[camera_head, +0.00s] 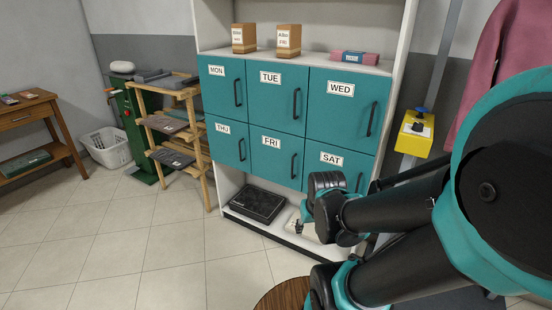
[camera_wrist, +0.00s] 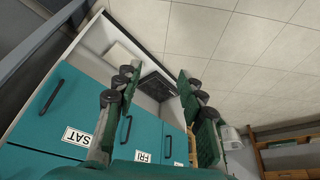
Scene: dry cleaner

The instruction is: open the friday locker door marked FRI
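The FRI door (camera_head: 268,163) is a teal locker door in the bottom row, middle column, shut flush with its neighbours. Its black vertical handle (camera_head: 294,166) is near the right edge. In the wrist view, the FRI door (camera_wrist: 148,130) and its handle (camera_wrist: 126,130) show between and behind my fingers. My gripper (camera_wrist: 157,80) is open, its two green fingers with black pads wide apart and nothing between them. In the head view, my wrist is in front of the SAT door, low and to the right of the FRI handle; the fingers are hard to make out there.
The SAT door (camera_head: 325,163) is right of FRI, the THU door (camera_head: 227,146) left, and the TUE door (camera_head: 277,97) above; all are shut. A black flat box (camera_head: 258,203) lies on the bottom shelf. A wooden rack (camera_head: 180,140) stands left of the lockers. The tiled floor in front is mostly clear.

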